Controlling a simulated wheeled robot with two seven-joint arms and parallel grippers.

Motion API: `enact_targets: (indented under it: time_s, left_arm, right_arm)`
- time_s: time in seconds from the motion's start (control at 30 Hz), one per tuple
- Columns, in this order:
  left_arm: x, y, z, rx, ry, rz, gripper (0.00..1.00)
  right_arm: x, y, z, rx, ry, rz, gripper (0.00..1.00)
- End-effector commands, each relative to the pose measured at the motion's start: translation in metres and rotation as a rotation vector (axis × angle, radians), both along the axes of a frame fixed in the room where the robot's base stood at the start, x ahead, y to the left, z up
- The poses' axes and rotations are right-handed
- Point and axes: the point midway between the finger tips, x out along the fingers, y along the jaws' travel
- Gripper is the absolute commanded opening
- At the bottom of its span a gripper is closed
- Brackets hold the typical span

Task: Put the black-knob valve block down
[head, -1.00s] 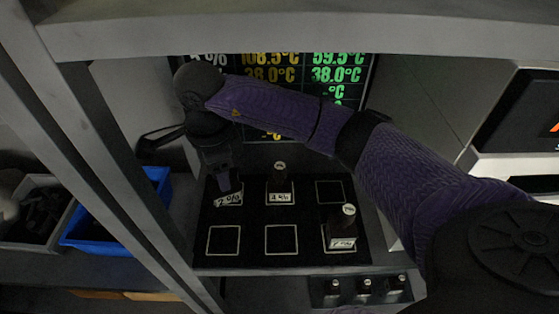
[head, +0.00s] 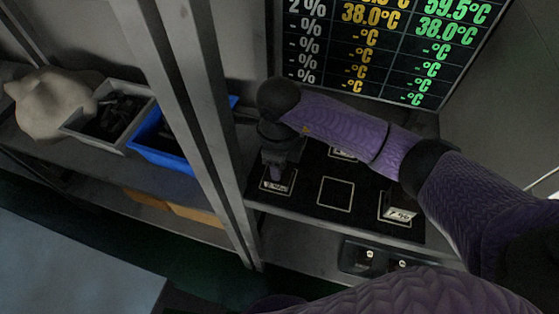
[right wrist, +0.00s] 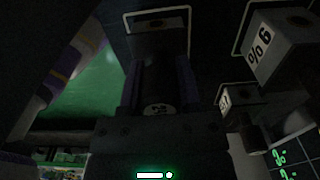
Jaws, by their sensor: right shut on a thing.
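The black board (head: 310,211) with white-outlined squares lies in the rack. My right gripper (head: 276,170) points down over its front-left square and is shut on a valve block (head: 277,186), mostly hidden by the fingers. In the right wrist view the block (right wrist: 157,45) shows beyond the fingers, with a white square outline around its far end. A round labelled top (right wrist: 156,109) shows between the fingers. The dark picture does not show clearly whether its base rests on the board. My left gripper is not in view.
A valve block (head: 398,212) stands on the front-right square, and another (head: 343,154) behind it, partly hidden by my right arm. The front-middle square (head: 335,193) is empty. A rack post (head: 205,120) stands left of the board. A blue bin (head: 165,145) is beyond it.

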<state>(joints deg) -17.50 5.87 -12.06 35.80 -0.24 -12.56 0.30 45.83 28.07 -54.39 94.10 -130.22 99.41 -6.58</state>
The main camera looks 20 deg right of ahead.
Motion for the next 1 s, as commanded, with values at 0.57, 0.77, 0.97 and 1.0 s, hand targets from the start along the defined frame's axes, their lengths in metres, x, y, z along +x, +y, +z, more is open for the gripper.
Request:
enact_targets:
  time_s: [0.57, 0.77, 0.97, 1.0]
  left_arm:
    - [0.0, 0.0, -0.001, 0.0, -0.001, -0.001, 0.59]
    - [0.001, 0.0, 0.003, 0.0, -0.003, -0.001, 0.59]
    - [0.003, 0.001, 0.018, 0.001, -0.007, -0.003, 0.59]
    - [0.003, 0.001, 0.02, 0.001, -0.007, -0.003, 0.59]
  right_arm:
    - [0.001, 0.0, 0.0, 0.001, -0.003, 0.001, 0.78]
    - [0.001, 0.0, 0.007, 0.001, -0.004, 0.001, 0.78]
    - [0.002, 0.0, 0.061, 0.002, -0.01, 0.002, 0.78]
    - [0.002, 0.0, 0.072, 0.001, -0.009, 0.002, 0.78]
